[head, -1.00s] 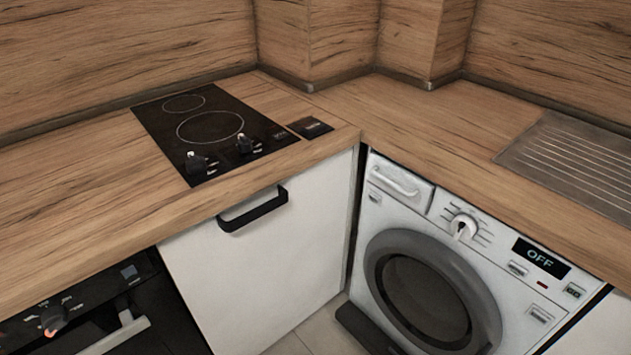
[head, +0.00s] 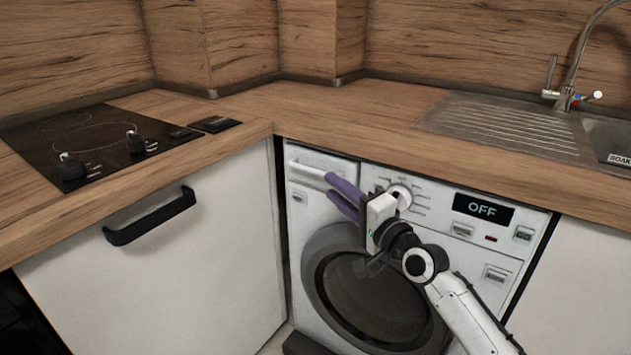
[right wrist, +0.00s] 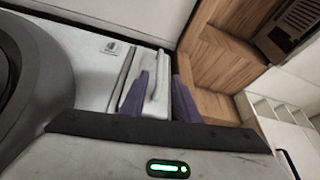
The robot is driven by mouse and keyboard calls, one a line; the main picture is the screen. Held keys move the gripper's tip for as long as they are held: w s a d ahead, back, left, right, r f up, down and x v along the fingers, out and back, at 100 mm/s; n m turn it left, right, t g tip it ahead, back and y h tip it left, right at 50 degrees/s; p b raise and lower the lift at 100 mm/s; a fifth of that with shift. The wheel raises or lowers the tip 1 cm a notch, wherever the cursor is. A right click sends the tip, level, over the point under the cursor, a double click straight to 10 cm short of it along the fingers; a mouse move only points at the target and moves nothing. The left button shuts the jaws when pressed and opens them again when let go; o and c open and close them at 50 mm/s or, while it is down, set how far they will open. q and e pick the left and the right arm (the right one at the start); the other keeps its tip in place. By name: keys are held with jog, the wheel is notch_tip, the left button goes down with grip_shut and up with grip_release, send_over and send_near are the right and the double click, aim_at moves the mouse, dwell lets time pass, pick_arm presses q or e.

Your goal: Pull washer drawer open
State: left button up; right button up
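The washer drawer (head: 335,163) is the white panel at the washer's top left and looks shut. Its white bar handle (head: 306,169) runs across the front. My right gripper (head: 329,185), with purple fingers, is in front of the drawer, its tips at the right end of the handle. In the right wrist view the fingers (right wrist: 160,88) are apart, with the pale handle (right wrist: 153,90) showing between them. I cannot tell whether either finger touches it. The fingers hide part of the drawer's right side. My left gripper is in neither view.
The washer door (head: 375,295) is round and grey, below my right gripper. The washer's dial (head: 399,196) is close to the gripper, and the display (head: 482,209) reads OFF. The wooden counter (head: 300,110) overhangs the washer. A white cabinet with a black handle (head: 150,217) stands at left.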

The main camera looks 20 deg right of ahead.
aim_at(315, 173)
jog(key=b+x, duration=0.2)
jog(key=x, duration=0.6)
jog(key=shift+a, duration=0.1)
grip_shut()
